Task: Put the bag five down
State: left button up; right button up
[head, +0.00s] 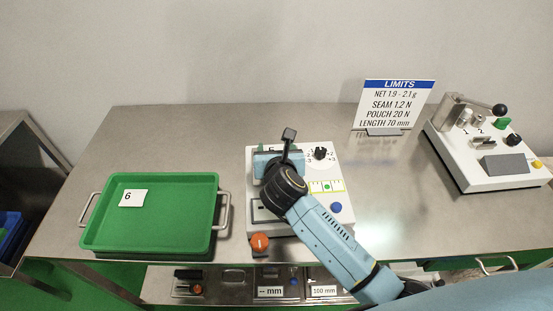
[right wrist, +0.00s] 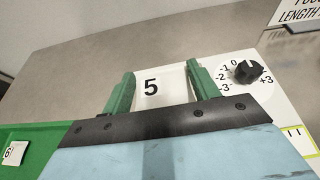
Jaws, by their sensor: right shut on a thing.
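Bag five (right wrist: 151,88) is a white square pouch with a black 5, seen in the right wrist view. My right gripper (right wrist: 160,72) is shut on it, with one green finger at each side edge. In the head view my right gripper (head: 277,148) is over the back left part of the white machine (head: 338,160), and the bag is hidden there. I cannot tell whether the bag touches the machine. My left gripper is not in view.
A green tray (head: 160,245) with bag six (head: 132,198) in it stands left of the machine. A limits sign (head: 393,104) stands at the back right. Another white device (head: 490,150) with a lever is at the far right. The steel table (head: 400,200) between the machines is clear.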

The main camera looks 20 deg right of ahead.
notch_tip(320, 180, down, 3)
jog(key=shift+r+b, duration=0.1)
jog(key=shift+b, duration=0.25)
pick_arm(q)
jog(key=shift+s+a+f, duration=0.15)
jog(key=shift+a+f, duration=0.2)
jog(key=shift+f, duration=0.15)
pick_arm(e)
jog(key=shift+f, duration=0.2)
jog(key=shift+f, duration=0.15)
jog(key=o, duration=1)
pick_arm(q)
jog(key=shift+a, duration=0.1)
